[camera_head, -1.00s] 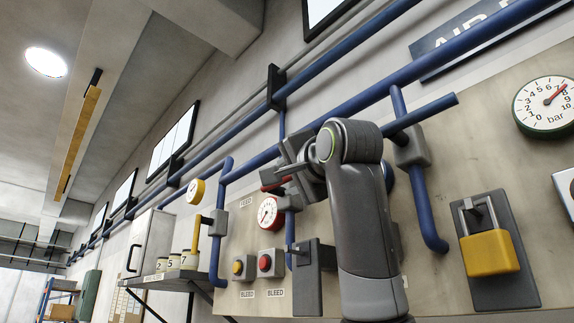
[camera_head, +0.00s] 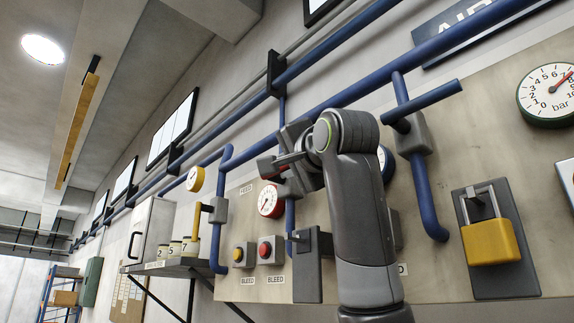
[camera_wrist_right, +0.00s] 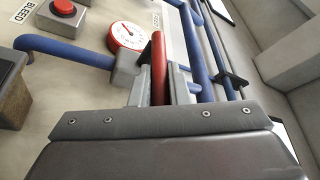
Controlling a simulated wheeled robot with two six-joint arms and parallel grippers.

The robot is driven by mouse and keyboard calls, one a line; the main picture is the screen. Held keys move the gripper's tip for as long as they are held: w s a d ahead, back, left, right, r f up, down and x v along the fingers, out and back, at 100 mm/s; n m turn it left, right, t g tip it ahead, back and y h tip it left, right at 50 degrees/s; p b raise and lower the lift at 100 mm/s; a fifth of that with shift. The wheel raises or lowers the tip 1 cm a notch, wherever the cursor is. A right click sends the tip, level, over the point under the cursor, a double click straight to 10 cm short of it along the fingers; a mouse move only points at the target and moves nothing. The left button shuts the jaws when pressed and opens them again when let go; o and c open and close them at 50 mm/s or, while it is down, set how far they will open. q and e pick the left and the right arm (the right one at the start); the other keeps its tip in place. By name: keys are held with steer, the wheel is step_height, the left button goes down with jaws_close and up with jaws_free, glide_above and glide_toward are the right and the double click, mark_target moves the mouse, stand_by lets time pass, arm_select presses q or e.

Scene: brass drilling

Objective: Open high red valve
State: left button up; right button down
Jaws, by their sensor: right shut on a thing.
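The red valve's lever handle (camera_wrist_right: 158,68) lies between the fingers of my right gripper (camera_wrist_right: 160,92) in the right wrist view. The fingers are shut on it. The grey valve body (camera_wrist_right: 126,68) sits just left of the handle there. In the head view the red handle (camera_head: 266,166) shows as a small red piece beside my right gripper (camera_head: 284,160), above a red-rimmed gauge (camera_head: 271,200). The gripper and arm hide much of the valve. My left gripper is not in view.
Blue pipes (camera_head: 350,94) run along the wall close to my right arm. A blue lever (camera_head: 424,101) sticks out at right. A yellow padlock (camera_head: 490,242) hangs at far right. Yellow (camera_head: 243,255) and red (camera_head: 271,250) bleed buttons and a shelf (camera_head: 170,268) lie lower left.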

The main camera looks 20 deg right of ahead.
steer(key=f+m+t+b, duration=0.1)
steer(key=t+b, duration=0.1)
steer(key=b, duration=0.1)
steer(key=f+m+t+h+b, duration=0.1)
steer(key=t+b, duration=0.1)
steer(key=b, duration=0.1)
steer(key=shift+w, duration=0.2)
steer(key=c, duration=1.4)
jaws_free()
steer(key=shift+f, duration=0.1)
